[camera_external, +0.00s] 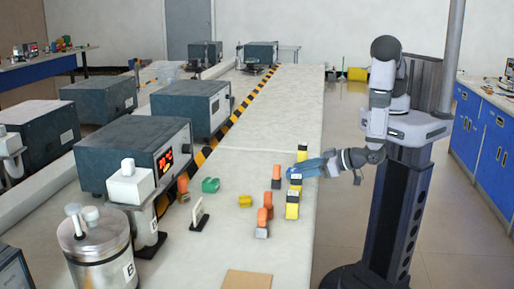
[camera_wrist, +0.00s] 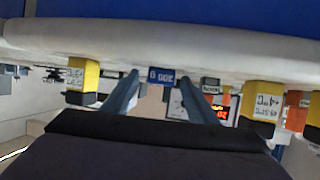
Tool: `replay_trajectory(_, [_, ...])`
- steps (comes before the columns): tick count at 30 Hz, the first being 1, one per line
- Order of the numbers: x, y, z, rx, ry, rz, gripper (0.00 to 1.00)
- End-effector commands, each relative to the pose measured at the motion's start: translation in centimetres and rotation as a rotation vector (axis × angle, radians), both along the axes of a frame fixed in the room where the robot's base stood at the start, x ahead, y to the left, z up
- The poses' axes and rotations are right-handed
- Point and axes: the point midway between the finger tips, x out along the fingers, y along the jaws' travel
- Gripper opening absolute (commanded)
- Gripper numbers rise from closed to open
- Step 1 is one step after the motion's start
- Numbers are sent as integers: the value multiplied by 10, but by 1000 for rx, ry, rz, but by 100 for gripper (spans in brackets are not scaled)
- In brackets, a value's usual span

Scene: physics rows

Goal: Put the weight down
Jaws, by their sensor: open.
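A small blue weight (camera_wrist: 161,76) with a printed label shows between my fingertips in the wrist view, with its base against the pale table top. In the external view a dark blue block (camera_external: 295,180) stands in the row at the table's right edge, partly hidden by my gripper. My gripper (camera_external: 306,168) reaches over that edge from the right, low at the row. In the wrist view my gripper (camera_wrist: 160,85) is open, with a finger on each side of the weight and gaps showing on both sides.
Yellow weights (camera_external: 292,207) (camera_external: 302,152) stand on either side in the same row. Orange weights (camera_external: 263,220) and a green piece (camera_external: 210,185) stand farther left. A cardboard sheet (camera_external: 247,280) lies at the front. Bare white table (camera_external: 285,110) stretches behind.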

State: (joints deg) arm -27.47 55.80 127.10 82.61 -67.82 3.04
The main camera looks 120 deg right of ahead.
Motion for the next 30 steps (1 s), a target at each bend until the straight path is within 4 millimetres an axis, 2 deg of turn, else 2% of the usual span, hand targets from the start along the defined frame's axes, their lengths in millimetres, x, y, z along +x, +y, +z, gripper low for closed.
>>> replay_trajectory(8, [2,-3,-1,1,-2,-1,53])
replay_trajectory(9, [2,-3,-1,1,-1,0,51])
replay_trajectory(15, [2,-2,-1,1,-1,0,3])
replay_trajectory(16, [2,-2,-1,1,-1,0,0])
replay_trajectory(30, [2,-2,6,1,-5,-1,0])
